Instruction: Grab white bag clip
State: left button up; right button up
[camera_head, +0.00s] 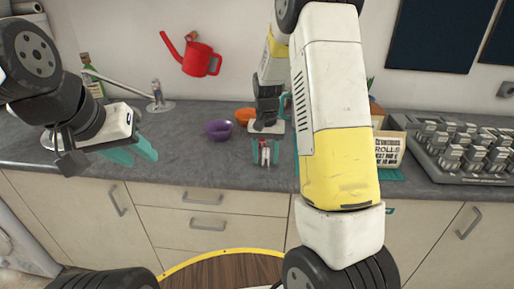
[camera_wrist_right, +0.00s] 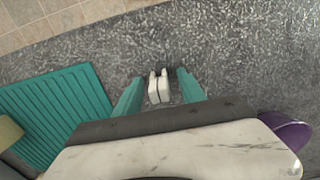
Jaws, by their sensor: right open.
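The white bag clip (camera_wrist_right: 158,88) lies on the grey counter in the right wrist view, between the two teal fingertips of my right gripper (camera_wrist_right: 160,92). The right gripper is open, pointing down. My left gripper (camera_head: 132,152) is open and empty over the counter's front edge at the left.
A purple bowl (camera_head: 218,130) and an orange bowl (camera_head: 244,116) stand just left of and behind the right gripper. A teal ribbed mat (camera_wrist_right: 58,110) lies on the counter. A grey rack (camera_head: 462,150) is at the right. A red watering can (camera_head: 198,60) is against the wall.

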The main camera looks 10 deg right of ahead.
jog(key=shift+f, duration=0.25)
grip_shut()
jog(key=shift+r, duration=0.15)
